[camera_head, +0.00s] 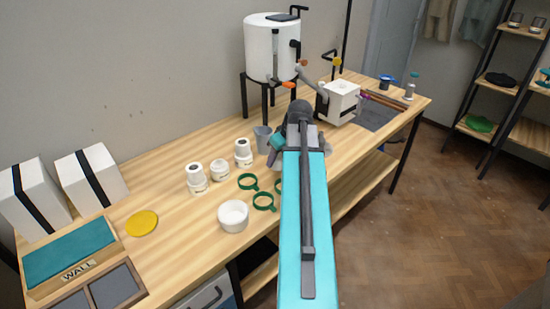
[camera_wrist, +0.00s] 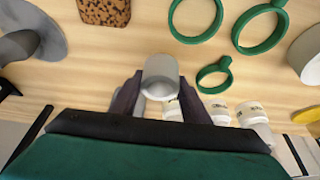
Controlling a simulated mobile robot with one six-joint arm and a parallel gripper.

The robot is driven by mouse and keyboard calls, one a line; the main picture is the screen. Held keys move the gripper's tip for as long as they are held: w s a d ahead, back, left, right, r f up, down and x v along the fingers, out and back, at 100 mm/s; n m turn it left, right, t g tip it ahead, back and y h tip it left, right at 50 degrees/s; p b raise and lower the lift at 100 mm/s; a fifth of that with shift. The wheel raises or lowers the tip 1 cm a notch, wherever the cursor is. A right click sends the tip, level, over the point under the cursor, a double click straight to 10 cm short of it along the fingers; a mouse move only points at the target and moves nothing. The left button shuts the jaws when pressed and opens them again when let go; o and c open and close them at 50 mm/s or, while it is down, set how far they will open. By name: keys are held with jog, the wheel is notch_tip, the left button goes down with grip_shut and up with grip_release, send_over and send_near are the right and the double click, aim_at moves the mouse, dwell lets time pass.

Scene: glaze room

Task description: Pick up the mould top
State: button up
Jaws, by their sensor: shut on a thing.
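My gripper (camera_wrist: 157,88) is shut on a pale grey-white round piece with a hollow end, which I take for the mould top (camera_wrist: 161,73). It is held between the two dark fingers in the wrist view. Several white labelled round moulds stand on the bench. The left one (camera_head: 195,178) and the right one (camera_head: 243,153) carry tops with dark holes. The middle one (camera_head: 220,171) is lower and shows no such top.
Green rings (camera_head: 263,201), a white bowl (camera_head: 233,215) and a yellow disc (camera_head: 141,223) lie on the wooden bench. A white tank (camera_head: 270,50) and strapped white block (camera_head: 341,101) stand behind. A speckled brown block (camera_wrist: 104,11) is nearby.

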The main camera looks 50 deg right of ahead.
jog(key=s+a, duration=0.1)
jog(key=s, duration=0.1)
jog(key=s+b, duration=0.1)
jog(key=s, duration=0.2)
jog(key=s+a, duration=0.1)
jog(key=s, duration=0.2)
jog(key=shift+a+r, duration=0.3)
jog(key=shift+a, duration=0.05)
jog(key=shift+d+f+b, duration=0.1)
jog(key=shift+b, duration=0.5)
jog(key=shift+s+b, duration=0.1)
jog(key=shift+b, duration=0.3)
jog(key=shift+s+b, duration=0.1)
jog(key=shift+b, duration=0.25)
jog(key=b, duration=0.2)
jog(key=s+b, duration=0.1)
jog(key=b, duration=0.1)
jog(key=shift+s+a, duration=0.3)
jog(key=shift+a, duration=0.05)
jog(key=s+b, duration=0.1)
jog(key=b, duration=0.2)
jog(key=s+a+b, duration=0.1)
jog(key=shift+s+r+b, duration=0.35)
jog(key=shift+r, duration=0.1)
